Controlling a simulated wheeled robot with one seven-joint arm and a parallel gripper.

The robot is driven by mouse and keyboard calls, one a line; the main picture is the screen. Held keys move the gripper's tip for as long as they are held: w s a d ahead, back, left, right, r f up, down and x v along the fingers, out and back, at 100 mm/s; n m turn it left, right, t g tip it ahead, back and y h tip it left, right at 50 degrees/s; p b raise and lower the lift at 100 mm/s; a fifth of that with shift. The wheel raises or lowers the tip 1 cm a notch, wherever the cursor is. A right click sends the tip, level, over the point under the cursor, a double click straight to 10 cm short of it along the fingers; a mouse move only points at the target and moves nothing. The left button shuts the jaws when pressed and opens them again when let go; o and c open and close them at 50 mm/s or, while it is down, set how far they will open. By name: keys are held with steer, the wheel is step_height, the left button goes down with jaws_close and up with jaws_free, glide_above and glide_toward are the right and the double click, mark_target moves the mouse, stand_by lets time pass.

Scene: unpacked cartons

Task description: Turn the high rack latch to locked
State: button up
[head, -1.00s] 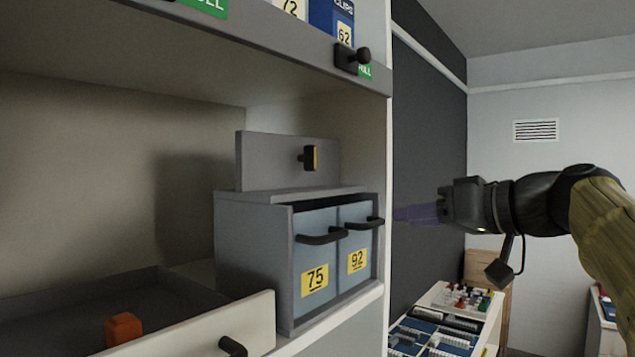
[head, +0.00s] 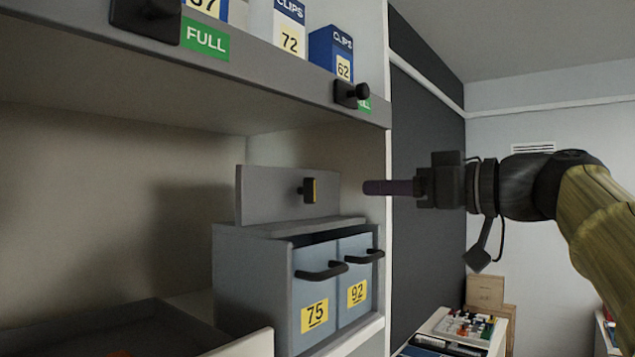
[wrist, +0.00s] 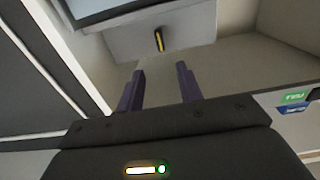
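The latch (head: 309,190) is a small black handle with a yellow stripe, standing about upright on a grey panel (head: 270,205) above two blue drawers. It also shows in the wrist view (wrist: 159,40), near the top centre. My gripper (head: 366,187) is right of the latch at about its height in the head view, apart from it. In the wrist view my gripper (wrist: 159,80) has two purple fingers spread apart with nothing between them, and the latch lies beyond the gap. Locked or unlocked marks on the panel cannot be made out.
Drawers labelled 75 (head: 314,315) and 92 (head: 357,292) have black handles sticking out below the panel. A grey shelf (head: 250,75) with black knobs overhangs above. A white upright (head: 388,230) stands at the right edge of the rack.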

mark_target(315, 188)
steer(key=p+x, duration=0.5)
steer(key=x, duration=0.8)
steer(key=shift+p, duration=0.35)
jaws_close()
